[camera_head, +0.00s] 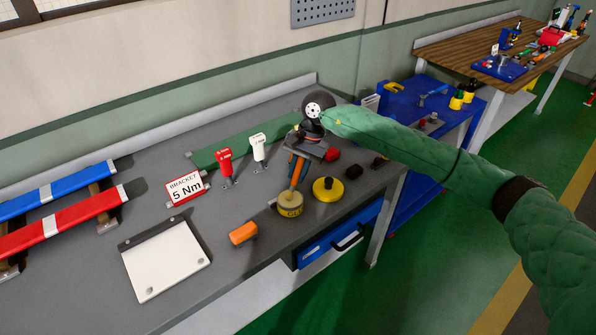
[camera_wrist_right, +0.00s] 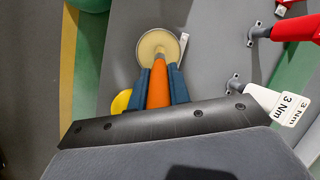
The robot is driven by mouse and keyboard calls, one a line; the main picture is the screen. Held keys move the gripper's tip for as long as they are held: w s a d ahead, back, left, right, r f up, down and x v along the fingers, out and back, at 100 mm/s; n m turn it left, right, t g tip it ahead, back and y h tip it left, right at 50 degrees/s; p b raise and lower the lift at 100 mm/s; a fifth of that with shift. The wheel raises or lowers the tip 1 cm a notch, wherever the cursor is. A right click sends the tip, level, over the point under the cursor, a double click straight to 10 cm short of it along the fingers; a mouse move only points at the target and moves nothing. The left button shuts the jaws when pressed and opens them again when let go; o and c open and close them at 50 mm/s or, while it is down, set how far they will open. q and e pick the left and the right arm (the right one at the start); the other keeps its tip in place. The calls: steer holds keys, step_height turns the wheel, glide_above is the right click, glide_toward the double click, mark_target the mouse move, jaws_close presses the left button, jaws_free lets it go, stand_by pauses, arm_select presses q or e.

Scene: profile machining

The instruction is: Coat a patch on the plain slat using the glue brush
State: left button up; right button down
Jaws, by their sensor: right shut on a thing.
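My right gripper (camera_head: 297,176) is shut on the orange handle of the glue brush (camera_wrist_right: 158,88), between its two blue fingers. The brush points down at a round yellow glue pot (camera_head: 290,207), which also shows in the wrist view (camera_wrist_right: 157,36). The bristles are hidden, and I cannot tell how deep the brush reaches into the pot. A plain green slat (camera_head: 240,143) lies along the back of the bench, left of and behind my gripper. Blue (camera_head: 68,188) and red (camera_head: 75,218) slats with white bands are at the left. My left gripper is not in view.
A red tool (camera_head: 225,163) and a white tool (camera_head: 259,147) stand in front of the green slat. A yellow disc with a black knob (camera_head: 328,189) is beside the pot. An orange block (camera_head: 243,233), white panel (camera_head: 166,262) and bracket sign (camera_head: 185,188) are to the left.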

mark_target(298, 161)
steer(key=shift+f, duration=0.1)
steer(key=shift+r, duration=0.7)
steer(key=shift+r+b, duration=0.8)
steer(key=shift+r, duration=2.05)
